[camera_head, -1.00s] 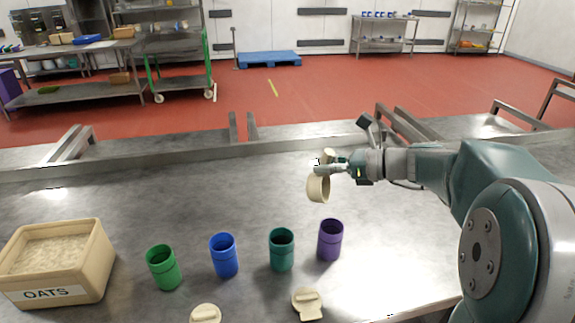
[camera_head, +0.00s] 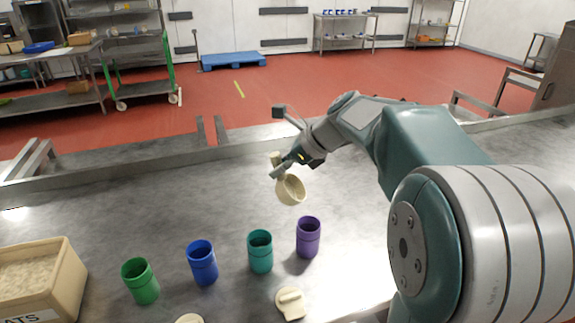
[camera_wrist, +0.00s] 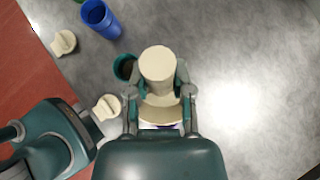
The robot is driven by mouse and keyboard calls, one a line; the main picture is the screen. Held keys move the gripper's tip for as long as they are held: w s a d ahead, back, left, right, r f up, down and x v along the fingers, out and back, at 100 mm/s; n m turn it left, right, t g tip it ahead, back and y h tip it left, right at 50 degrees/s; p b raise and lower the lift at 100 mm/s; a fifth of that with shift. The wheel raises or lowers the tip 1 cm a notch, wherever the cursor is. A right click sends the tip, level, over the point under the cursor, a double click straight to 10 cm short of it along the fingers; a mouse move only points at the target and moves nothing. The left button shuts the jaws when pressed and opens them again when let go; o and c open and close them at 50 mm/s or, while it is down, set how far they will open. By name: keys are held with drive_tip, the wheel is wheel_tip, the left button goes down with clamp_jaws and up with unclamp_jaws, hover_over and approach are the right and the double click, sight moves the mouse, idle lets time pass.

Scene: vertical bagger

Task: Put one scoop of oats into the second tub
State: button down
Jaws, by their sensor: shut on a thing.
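The cream oats bin (camera_head: 66,282) stands at the left edge of the table, filled with pale oats (camera_head: 28,272). To its right stand a green tub (camera_head: 140,282), a blue tub (camera_head: 202,263), a teal tub (camera_head: 260,252) and a purple tub (camera_head: 308,238), all upright and open. My gripper (camera_head: 283,168) is shut on the cream scoop (camera_head: 291,190), which hangs tilted above and behind the teal and purple tubs, apart from them. The wrist view shows the scoop (camera_wrist: 158,66) between the fingers, beside the teal tub (camera_wrist: 122,67). I cannot tell whether the scoop holds oats.
Cream lids lie in front of the tubs, one near the teal tub (camera_head: 290,303) and one at the bottom edge (camera_head: 189,319). The steel table (camera_head: 120,215) is clear behind the tubs. A raised rail (camera_head: 100,170) runs along its far edge.

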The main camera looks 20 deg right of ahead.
drive_tip(key=shift+w+a+f+g+h, duration=0.15)
drive_tip(key=shift+w+f+g+h, duration=0.15)
drive_tip(key=shift+g+h, duration=0.35)
wheel_tip(320, 180, down, 4)
drive_tip(key=w+a+g+h, duration=0.1)
drive_tip(key=a+g+h, duration=0.1)
drive_tip(key=g+h, duration=0.35)
drive_tip(key=w+a+r+t, duration=0.1)
drive_tip(key=w+a+r, duration=0.1)
drive_tip(key=w+a, duration=0.3)
drive_tip(key=a, duration=0.2)
drive_tip(key=shift+a+r+t+h, duration=0.3)
drive_tip(key=shift+t+h, duration=0.1)
drive_tip(key=shift+s, duration=0.1)
